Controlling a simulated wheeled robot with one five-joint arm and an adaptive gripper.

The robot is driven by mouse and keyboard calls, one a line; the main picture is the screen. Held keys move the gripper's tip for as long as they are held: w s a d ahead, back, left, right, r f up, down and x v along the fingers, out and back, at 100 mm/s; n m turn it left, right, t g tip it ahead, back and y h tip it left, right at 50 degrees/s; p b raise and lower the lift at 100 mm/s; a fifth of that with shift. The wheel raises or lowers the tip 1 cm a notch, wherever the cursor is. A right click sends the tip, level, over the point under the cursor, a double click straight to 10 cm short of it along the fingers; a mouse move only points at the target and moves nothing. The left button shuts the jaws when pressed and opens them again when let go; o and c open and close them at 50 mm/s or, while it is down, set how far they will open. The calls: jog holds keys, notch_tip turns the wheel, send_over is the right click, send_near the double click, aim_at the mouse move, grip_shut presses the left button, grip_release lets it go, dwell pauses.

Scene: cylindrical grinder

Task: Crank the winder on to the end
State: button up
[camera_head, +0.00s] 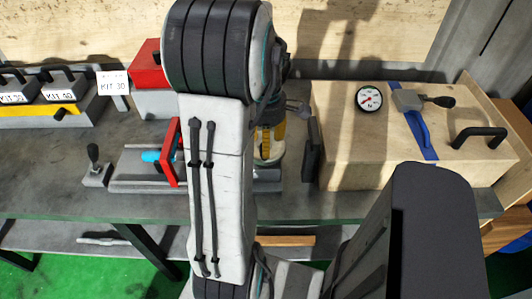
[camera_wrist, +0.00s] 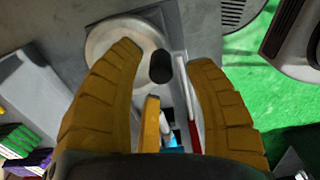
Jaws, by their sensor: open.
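In the wrist view a pale round wheel (camera_wrist: 103,38) sits on a grey body, with a black oval knob (camera_wrist: 160,68) near its edge; I take this as the winder. My gripper (camera_wrist: 164,62) is open, its yellow fingers spread on either side of the knob. I cannot tell whether any finger touches it. In the head view the yellow of my gripper (camera_head: 268,140) shows just right of my arm, over a pale round part (camera_head: 268,154). My arm hides most of the winder there.
A red frame (camera_head: 171,150) and blue cylinder (camera_head: 152,156) stand on the grey bed left of my arm. A wooden box (camera_head: 345,150) with a dial (camera_head: 369,98) is at the right. A small black-knobbed lever (camera_head: 94,160) stands on the bench at the left.

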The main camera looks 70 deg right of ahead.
jog(key=shift+f, duration=2.6)
grip_shut()
